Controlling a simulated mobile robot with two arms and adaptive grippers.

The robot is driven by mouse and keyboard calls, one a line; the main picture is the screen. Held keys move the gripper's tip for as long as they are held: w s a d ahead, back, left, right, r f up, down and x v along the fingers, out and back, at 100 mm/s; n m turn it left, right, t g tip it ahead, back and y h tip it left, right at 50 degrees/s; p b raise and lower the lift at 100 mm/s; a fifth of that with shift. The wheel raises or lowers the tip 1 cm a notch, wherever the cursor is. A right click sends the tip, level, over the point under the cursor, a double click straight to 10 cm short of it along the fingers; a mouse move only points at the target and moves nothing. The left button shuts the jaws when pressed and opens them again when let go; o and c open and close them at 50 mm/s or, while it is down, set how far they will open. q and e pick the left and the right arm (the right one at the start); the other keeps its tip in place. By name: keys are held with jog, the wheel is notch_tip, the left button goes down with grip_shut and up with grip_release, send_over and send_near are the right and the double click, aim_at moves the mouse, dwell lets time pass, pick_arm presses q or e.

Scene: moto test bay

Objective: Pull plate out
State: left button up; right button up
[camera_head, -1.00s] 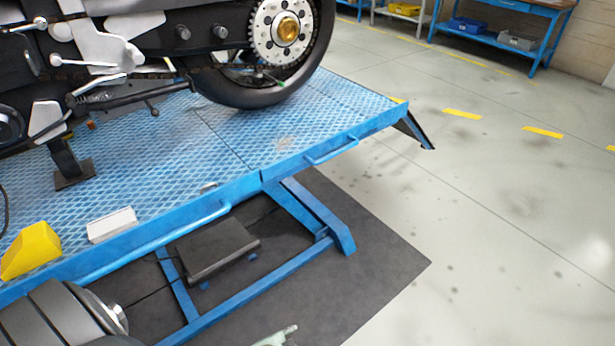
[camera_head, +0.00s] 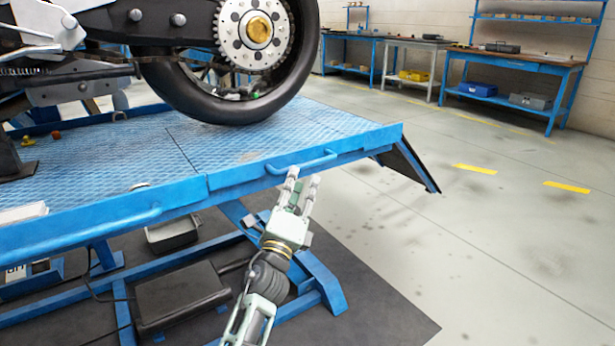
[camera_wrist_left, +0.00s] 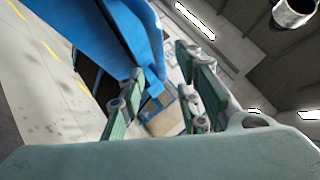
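The blue plate (camera_head: 330,119) forms the right end of the motorcycle lift's ribbed deck, right of a seam. A blue bar handle (camera_head: 300,163) is fixed along its front edge. My left gripper (camera_head: 303,179) reaches up from below, its fingertips just under the handle; I cannot tell whether they touch it. In the left wrist view my left gripper (camera_wrist_left: 160,62) has its two fingers apart, with blue lift parts beyond and between them. I see nothing clearly held. My right gripper is not in view.
A motorcycle's rear wheel (camera_head: 235,65) stands on the deck behind the plate. The lift's blue frame (camera_head: 320,282) and a black box (camera_head: 180,296) lie below, on a dark mat (camera_head: 385,325). The floor right of the lift is clear; workbenches (camera_head: 515,70) stand at the back.

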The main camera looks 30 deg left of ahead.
aim_at(308, 166)
pick_arm(q)
jog(key=x, duration=0.7)
jog(key=shift+w+b, duration=0.1)
jog(key=shift+b, duration=0.2)
jog(key=shift+c, duration=0.3)
grip_shut()
